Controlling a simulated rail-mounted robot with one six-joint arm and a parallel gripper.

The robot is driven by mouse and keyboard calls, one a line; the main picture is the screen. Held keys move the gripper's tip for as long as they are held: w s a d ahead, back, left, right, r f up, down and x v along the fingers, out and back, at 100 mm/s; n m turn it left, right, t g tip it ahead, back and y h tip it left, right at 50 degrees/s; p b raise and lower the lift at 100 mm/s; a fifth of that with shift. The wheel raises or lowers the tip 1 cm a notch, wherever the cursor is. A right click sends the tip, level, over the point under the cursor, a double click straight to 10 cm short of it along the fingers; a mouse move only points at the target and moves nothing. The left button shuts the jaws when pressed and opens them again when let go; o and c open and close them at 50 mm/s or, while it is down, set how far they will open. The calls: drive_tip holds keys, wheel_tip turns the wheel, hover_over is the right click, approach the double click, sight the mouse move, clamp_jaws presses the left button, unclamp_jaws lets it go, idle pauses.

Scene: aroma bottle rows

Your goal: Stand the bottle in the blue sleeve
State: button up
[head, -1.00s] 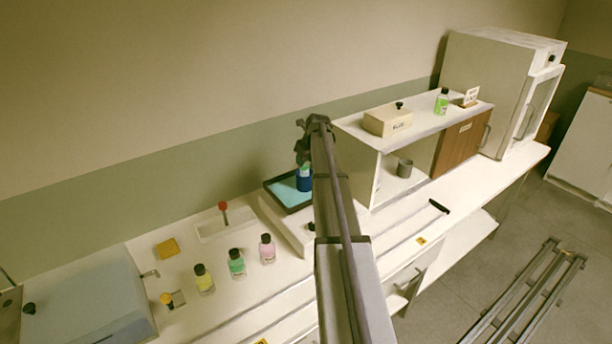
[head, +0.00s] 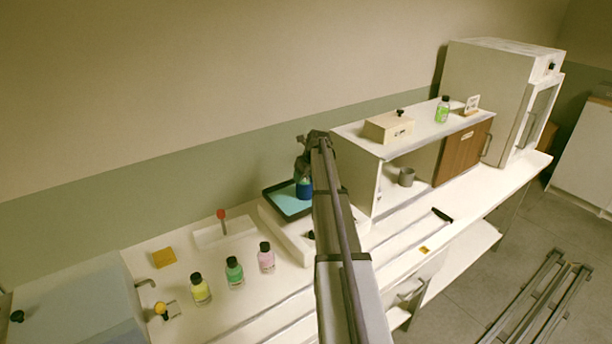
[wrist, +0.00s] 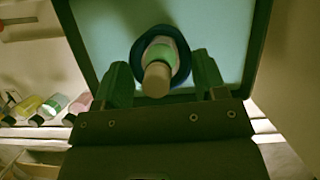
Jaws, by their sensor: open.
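The bottle (wrist: 160,46), with a pale cap and a whitish-green body, stands inside the ring of the blue sleeve (wrist: 184,66) in the wrist view. The sleeve (head: 304,188) stands on the dark-rimmed teal tray (head: 287,206) in the head view, partly hidden by my arm. My gripper (wrist: 162,66) is open, with one dark finger on each side of the bottle and visible space between. In the head view my gripper (head: 303,165) is just above the sleeve, and the bottle cannot be made out there.
Yellow (head: 200,290), green (head: 234,271) and pink (head: 265,257) bottles stand in a row left of the tray.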

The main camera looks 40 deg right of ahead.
drive_tip(key=shift+r, duration=0.1)
drive_tip(key=shift+r+p, duration=0.4)
drive_tip(key=shift+p, duration=0.1)
drive_tip(key=p+v, duration=1)
drive_tip(key=v, duration=0.1)
drive_tip(key=shift+s, duration=0.25)
drive_tip(key=s+a+n+g, duration=0.1)
drive_tip(key=s+a+n, duration=0.3)
drive_tip(key=a+n, duration=0.75)
drive_tip(key=s+a+n+g, duration=0.1)
drive_tip(key=s+a+n, duration=0.45)
drive_tip(key=a, duration=1.15)
drive_tip(key=s+a+f+n+g, duration=0.1)
drive_tip(key=s+a+n+g, duration=0.1)
drive_tip(key=s+a+n, duration=1.2)
drive_tip(key=a+n, duration=0.2)
drive_tip(key=n, duration=0.3)
drive_tip(key=shift+a, duration=0.4)
